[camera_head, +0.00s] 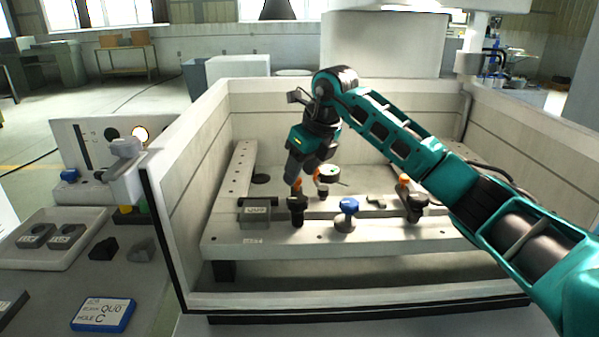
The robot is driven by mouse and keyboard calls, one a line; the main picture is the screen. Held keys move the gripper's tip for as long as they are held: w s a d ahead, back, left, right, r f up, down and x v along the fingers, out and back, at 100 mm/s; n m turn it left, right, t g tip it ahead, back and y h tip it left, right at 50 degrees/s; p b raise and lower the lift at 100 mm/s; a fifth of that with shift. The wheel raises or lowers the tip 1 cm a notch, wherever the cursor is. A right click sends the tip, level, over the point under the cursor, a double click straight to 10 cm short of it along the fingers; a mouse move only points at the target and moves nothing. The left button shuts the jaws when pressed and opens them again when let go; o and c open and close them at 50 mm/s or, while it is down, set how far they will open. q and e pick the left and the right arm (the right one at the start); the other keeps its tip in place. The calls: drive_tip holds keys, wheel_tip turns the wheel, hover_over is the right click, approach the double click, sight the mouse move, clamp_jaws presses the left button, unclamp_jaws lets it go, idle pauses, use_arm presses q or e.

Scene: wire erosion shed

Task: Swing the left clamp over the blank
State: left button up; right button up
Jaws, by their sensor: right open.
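My right gripper (305,170) is open and points down inside the machine tank, just above the left clamp (297,208). The left clamp is black with an orange top close to the fingertips; I cannot tell whether they touch. A grey block with a label, apparently the blank (257,211), sits left of the left clamp on the work frame (270,238). I cannot tell whether the clamp's arm reaches over it. The right clamp (414,207), dark with an orange top, stands farther right. My left gripper is out of view.
The tank's front wall (350,301) and left wall (190,165) enclose the frame. Outside left are a tray (77,240) with blocks and a blue-edged label card (103,314).

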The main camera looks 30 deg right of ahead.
drive_tip(key=shift+w+a+f, duration=0.1)
drive_tip(key=shift+w+f, duration=0.15)
drive_tip(key=shift+f, duration=0.45)
drive_tip(key=shift+c, duration=0.4)
clamp_jaws()
